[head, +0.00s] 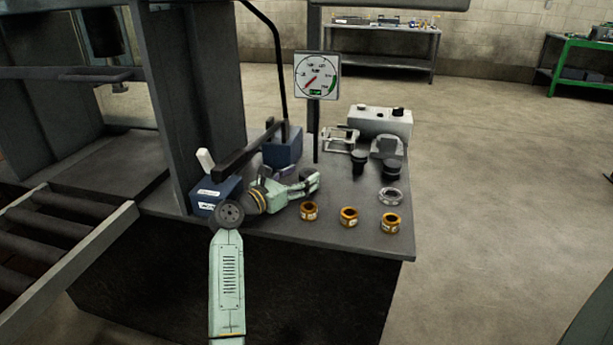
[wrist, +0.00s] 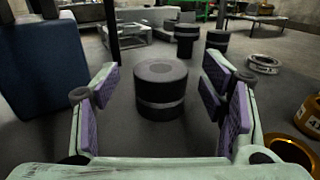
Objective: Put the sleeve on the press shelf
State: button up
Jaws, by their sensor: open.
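My gripper (head: 306,187) is open low over the dark bench top (head: 345,238) beside the press. In the wrist view, a dark cylinder with a lighter band stands upright between the open fingers of my gripper (wrist: 160,82), apart from both pads. This banded cylinder (wrist: 160,92) is mostly hidden by my gripper in the head view. I cannot tell for certain whether it is the sleeve. Several bronze rings (head: 349,216) and a silver ring (head: 390,196) stand nearby. The press (head: 185,110) is at left, with a flat dark surface (head: 110,165) between its columns; which surface is its shelf is unclear.
Two dark capped cylinders (head: 359,161) (head: 391,169) stand behind the rings. A grey box (head: 380,122) and metal frame (head: 341,139) are at the back.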

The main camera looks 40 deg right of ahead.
jog(key=a, duration=0.2)
jog(key=s+a+b, duration=0.1)
jog(key=a, duration=0.1)
jog(key=shift+a, duration=0.3)
